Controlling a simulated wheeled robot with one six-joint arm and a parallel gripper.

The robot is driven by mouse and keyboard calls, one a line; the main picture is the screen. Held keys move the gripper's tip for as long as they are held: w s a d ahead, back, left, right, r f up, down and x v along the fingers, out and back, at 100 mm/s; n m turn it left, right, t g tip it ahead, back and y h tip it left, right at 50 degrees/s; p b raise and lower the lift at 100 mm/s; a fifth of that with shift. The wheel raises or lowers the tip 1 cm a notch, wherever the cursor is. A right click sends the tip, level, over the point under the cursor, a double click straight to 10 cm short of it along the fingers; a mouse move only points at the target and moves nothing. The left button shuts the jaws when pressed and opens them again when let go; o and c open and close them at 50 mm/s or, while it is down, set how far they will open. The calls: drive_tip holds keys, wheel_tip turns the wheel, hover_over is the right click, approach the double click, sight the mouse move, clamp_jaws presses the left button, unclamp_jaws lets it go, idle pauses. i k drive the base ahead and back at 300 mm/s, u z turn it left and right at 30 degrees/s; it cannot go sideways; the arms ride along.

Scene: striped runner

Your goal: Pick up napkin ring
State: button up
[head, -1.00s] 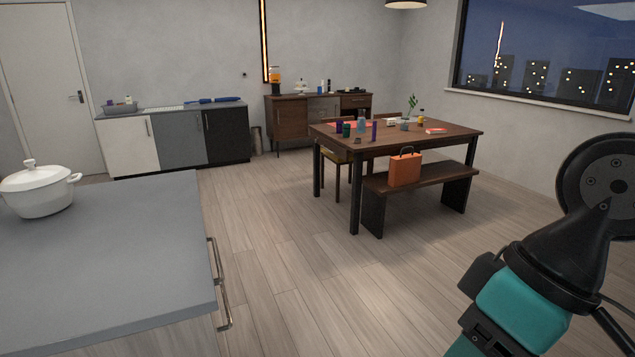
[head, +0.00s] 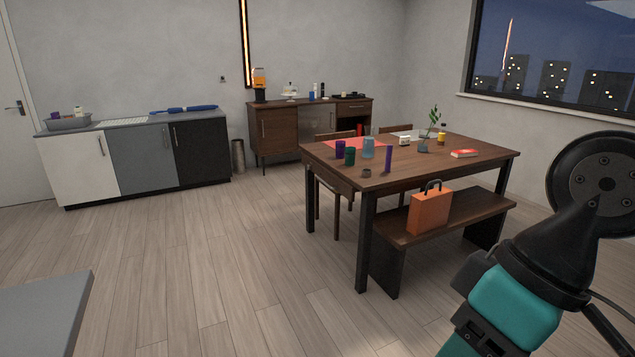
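A small dark brown ring-like object (head: 366,173), which looks like the napkin ring, sits on the near left part of the wooden dining table (head: 465,143). It is small in the head view, so its opening is hard to make out. A purple upright object (head: 389,159) stands just to its right, and a green cup (head: 350,156) stands behind it to the left. My gripper's fingers are not in view.
A bench (head: 465,213) with an orange case (head: 429,212) on it stands along the table's near side. A grey counter (head: 45,305) is at lower left. The wooden floor (head: 215,260) between is clear. A chair stands at the table's left end.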

sight(366, 173)
drive_tip(key=i, duration=3.6)
drive_tip(key=u, duration=0.1)
